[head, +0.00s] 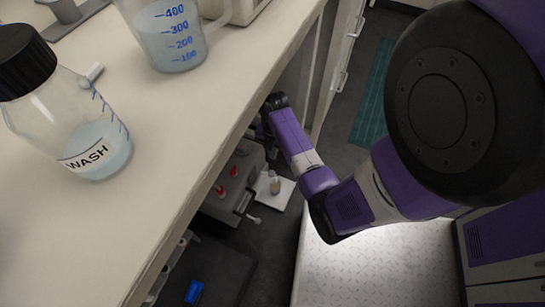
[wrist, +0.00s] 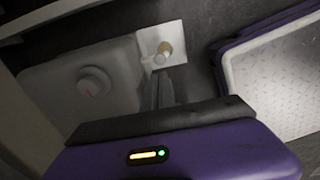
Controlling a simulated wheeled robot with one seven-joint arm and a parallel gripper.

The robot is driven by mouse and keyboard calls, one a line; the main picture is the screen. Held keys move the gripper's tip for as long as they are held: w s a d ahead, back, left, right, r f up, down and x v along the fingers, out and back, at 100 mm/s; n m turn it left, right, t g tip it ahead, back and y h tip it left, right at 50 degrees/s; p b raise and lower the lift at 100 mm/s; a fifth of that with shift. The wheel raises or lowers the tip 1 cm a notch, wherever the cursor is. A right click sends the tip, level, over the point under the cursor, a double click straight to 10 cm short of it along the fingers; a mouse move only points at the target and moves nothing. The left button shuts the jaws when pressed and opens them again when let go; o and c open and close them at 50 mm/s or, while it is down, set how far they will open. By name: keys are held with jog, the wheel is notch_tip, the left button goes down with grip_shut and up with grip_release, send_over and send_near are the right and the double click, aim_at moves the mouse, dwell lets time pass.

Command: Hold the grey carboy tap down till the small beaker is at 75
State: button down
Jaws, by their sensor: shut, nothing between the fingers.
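A grey carboy (wrist: 45,88) with a round cap (wrist: 95,83) bearing a red mark fills the left of the wrist view. In the head view, grey carboy bodies (head: 240,160) with red-marked caps stand on the floor under the bench. The small beaker (wrist: 163,50), with something tan in it, stands on a white plate (wrist: 174,34) beside the carboy; it also shows in the head view (head: 275,186). Its level is too small to read. My gripper (wrist: 163,78) is shut and empty, its fingertips just short of the beaker in the picture. Contact with the tap cannot be made out.
The bench top (head: 150,130) overhangs the carboys and holds a WASH bottle (head: 95,150) and a graduated jug (head: 172,40). A pale tap (head: 253,218) projects near the front carboy. A blue item (head: 194,291) lies at lower left. Dark floor is open beyond the plate.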

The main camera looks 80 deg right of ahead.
aim_at(272, 172)
notch_tip(272, 172, down, 12)
jog(key=b, duration=0.5)
jog(key=shift+b, duration=0.4)
